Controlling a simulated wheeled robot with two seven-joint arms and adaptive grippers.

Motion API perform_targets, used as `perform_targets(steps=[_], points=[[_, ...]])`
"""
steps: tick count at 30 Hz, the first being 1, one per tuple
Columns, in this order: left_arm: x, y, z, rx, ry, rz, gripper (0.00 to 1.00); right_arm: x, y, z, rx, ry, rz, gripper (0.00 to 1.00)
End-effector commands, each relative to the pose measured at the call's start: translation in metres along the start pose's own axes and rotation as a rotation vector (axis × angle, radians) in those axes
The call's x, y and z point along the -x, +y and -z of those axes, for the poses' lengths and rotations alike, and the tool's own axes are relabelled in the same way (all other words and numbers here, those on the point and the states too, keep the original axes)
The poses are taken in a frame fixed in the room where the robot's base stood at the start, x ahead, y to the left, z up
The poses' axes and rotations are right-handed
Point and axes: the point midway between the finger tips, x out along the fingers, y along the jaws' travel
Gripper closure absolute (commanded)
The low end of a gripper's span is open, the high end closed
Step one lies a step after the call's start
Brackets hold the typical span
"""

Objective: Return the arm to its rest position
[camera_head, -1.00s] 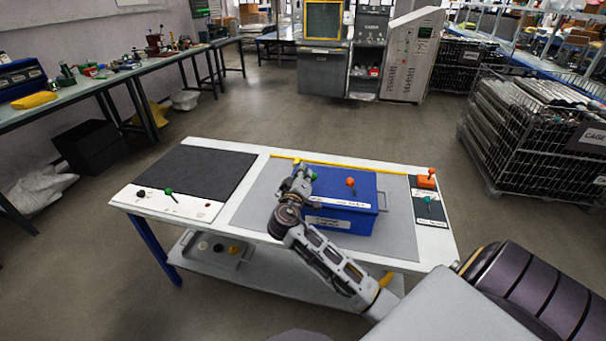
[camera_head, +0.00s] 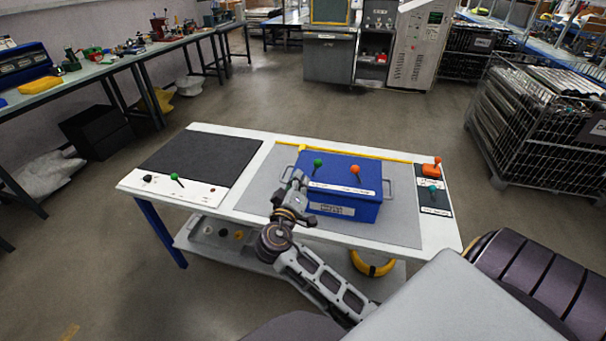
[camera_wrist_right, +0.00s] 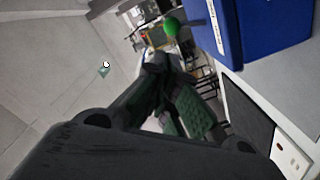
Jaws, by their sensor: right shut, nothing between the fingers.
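My right arm comes in from the lower right in the head view. Its gripper (camera_head: 299,181) is shut and empty in front of the left end of the blue box (camera_head: 342,208), with a small gap or contact that I cannot judge. The gripper also shows in the right wrist view (camera_wrist_right: 185,100), its fingers together, with the blue box (camera_wrist_right: 262,28) at the upper right. A green ball-topped tube (camera_head: 318,163) and an orange one (camera_head: 355,170) stand up from the box. The green ball shows in the wrist view (camera_wrist_right: 171,27). My left gripper is not in view.
The white table (camera_head: 400,236) carries a dark mat (camera_head: 200,160) and a strip with green, black and red knobs on the left. A small panel (camera_head: 434,190) with orange and teal knobs is at the right. A lower shelf holds small parts. Floor around is mostly clear.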

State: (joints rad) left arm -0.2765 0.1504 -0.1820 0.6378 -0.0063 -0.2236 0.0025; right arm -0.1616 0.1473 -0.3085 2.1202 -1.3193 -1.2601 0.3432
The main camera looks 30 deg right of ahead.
Motion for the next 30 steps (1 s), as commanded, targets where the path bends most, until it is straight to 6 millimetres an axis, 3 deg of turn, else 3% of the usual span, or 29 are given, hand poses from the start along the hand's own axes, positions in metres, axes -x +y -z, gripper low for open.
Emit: perform_targets(steps=[6,23,30], points=[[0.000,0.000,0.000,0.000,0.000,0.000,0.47,0.008,0.000,0.000,-0.001,-0.001,0.000,1.00],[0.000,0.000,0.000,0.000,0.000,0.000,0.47,0.008,0.000,-0.001,0.000,-0.002,0.002,1.00],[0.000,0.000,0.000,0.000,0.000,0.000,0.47,0.010,-0.008,-0.018,-0.005,-0.052,0.062,1.00]])
